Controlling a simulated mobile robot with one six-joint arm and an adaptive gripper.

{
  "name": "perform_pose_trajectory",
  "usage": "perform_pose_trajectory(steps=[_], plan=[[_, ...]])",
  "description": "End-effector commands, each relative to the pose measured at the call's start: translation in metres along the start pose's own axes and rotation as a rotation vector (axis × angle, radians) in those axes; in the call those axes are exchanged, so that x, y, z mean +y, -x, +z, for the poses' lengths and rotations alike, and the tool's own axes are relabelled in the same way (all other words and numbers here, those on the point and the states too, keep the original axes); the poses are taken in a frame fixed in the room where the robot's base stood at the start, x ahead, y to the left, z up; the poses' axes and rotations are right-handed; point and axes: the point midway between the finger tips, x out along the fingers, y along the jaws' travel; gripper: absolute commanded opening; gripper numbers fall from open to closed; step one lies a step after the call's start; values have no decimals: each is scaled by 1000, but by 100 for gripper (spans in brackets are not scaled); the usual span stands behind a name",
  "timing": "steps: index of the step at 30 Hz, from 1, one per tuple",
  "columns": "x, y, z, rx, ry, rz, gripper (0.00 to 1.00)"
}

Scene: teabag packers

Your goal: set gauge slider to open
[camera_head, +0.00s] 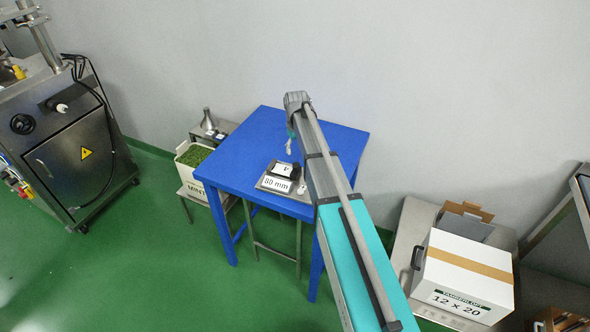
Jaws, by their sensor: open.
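The gauge (263,186) lies on the blue table (235,165) near its front edge. It looks like a grey plate with an "80 mm" label at the front. A dark block (295,174) with a white marked top sits on its back part. A small pale piece (301,190) shows at its right end; I cannot tell whether this is the slider, nor the slider's setting. My gripper (289,147) hangs from the arm's end behind and above the gauge, apart from it in the picture. It is small, partly hidden by my arm, open, with nothing seen in it.
A bin of green leaves (185,175) marked MINT stands left of the table. A steel machine (85,150) is at far left. A white carton (465,280) marked 12 x 20 stands at right. The table's left part is clear; a wall is behind.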

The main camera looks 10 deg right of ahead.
Motion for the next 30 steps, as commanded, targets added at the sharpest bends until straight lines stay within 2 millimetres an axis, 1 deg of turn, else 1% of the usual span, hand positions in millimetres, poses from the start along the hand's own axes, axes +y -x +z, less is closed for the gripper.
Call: perform_pose_trajectory(steps=[1, 3, 24, 30], plan=[[0, -8, 0, 0, 0, 0, 75], [0, -14, 0, 0, 0, 0, 75], [1, -68, 0, 0, -1, 0, 75], [1, -79, 0, 0, -1, 0, 75]])
